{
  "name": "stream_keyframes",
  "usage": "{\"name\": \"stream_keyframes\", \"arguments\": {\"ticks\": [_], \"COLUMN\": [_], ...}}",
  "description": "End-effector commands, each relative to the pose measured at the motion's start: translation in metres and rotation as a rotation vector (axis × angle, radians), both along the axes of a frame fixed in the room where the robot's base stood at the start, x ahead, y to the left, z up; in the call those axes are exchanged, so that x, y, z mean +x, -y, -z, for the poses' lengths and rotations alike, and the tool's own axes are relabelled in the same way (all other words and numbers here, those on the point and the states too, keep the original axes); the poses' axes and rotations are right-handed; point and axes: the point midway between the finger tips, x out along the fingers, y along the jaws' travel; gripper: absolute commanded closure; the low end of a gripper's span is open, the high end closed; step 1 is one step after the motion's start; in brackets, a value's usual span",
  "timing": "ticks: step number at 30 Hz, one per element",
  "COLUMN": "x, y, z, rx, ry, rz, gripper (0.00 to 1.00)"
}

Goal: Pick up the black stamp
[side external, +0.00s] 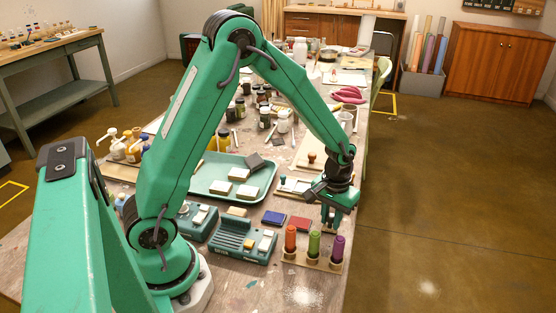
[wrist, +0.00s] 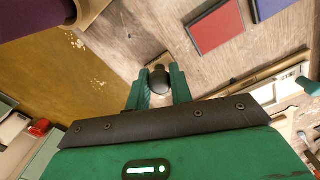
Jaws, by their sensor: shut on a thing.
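The black stamp (wrist: 158,77) shows in the wrist view as a dark rounded handle with a pale wooden part just beyond it. My gripper (wrist: 158,88) has its two green fingers closed on this handle, one on each side. In the side view my gripper (side external: 329,221) points down near the table's right edge, behind the rack of coloured sticks. The stamp cannot be made out clearly there. I cannot tell whether its base touches the table.
A red pad (side external: 300,223) and a blue pad (side external: 274,217) lie left of my gripper. A rack (side external: 313,262) with orange, green and purple sticks stands in front. A green tray (side external: 262,184) with pale blocks lies further left. The floor shows beyond the table's edge.

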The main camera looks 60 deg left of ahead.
Motion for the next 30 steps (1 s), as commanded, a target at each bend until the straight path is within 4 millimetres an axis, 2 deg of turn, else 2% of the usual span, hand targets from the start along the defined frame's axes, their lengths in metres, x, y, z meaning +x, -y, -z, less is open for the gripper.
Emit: {"name": "stream_keyframes", "arguments": {"ticks": [8, 21, 30], "x": [0.001, 0.001, 0.000], "y": [0.000, 0.000, 0.000], "z": [-0.025, -0.087, -0.098], "rx": [0.000, 0.000, -0.001], "ry": [0.005, 0.004, 0.001], "rz": [0.000, 0.000, 0.000], "gripper": [1.00, 1.00, 1.00]}}
